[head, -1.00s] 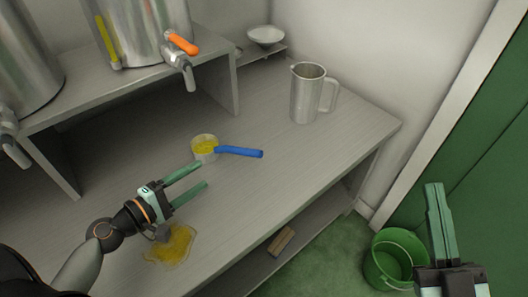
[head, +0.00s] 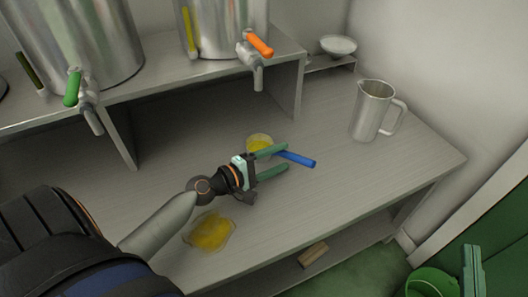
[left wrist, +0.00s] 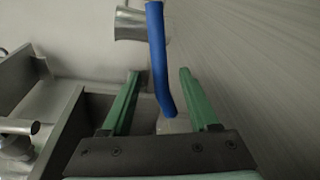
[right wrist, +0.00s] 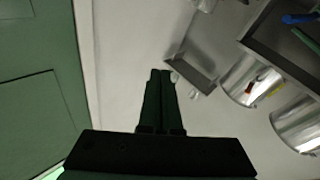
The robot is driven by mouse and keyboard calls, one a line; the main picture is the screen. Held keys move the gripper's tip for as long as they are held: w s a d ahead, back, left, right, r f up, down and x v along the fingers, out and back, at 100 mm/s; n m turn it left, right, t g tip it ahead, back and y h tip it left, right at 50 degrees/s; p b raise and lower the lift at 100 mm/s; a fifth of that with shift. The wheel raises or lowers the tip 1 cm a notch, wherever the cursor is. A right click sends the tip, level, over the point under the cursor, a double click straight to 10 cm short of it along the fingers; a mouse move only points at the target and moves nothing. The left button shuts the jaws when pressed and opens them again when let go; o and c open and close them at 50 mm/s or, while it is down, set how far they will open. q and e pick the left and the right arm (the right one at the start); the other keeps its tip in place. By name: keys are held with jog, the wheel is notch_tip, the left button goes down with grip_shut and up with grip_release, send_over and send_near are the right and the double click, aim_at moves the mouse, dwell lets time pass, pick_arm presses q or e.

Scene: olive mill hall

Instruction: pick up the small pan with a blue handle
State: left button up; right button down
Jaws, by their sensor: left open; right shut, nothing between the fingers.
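The small pan (head: 259,143) stands on the grey metal bench with yellow liquid in it. Its blue handle (head: 296,159) points right and slightly towards me. My left gripper (head: 286,158) is open, its green fingers reaching towards the handle; one finger overlaps the pan's near right edge in the head view. In the left wrist view the handle (left wrist: 159,62) runs between the two open fingers (left wrist: 160,73), not gripped. The pan body is mostly hidden there. My right gripper (right wrist: 160,74) is shut and empty, away from the bench; it shows at the lower right in the head view (head: 472,250).
A metal jug (head: 372,110) stands right of the pan. Steel tanks with a green tap (head: 73,88) and an orange tap (head: 260,44) sit on the raised shelf behind. A yellow puddle (head: 211,232) lies on the bench front. A green bucket (head: 432,283) is on the floor.

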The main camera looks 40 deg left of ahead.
pick_arm(q)
jog(key=shift+x, duration=1.45)
grip_shut()
dwell(0.3)
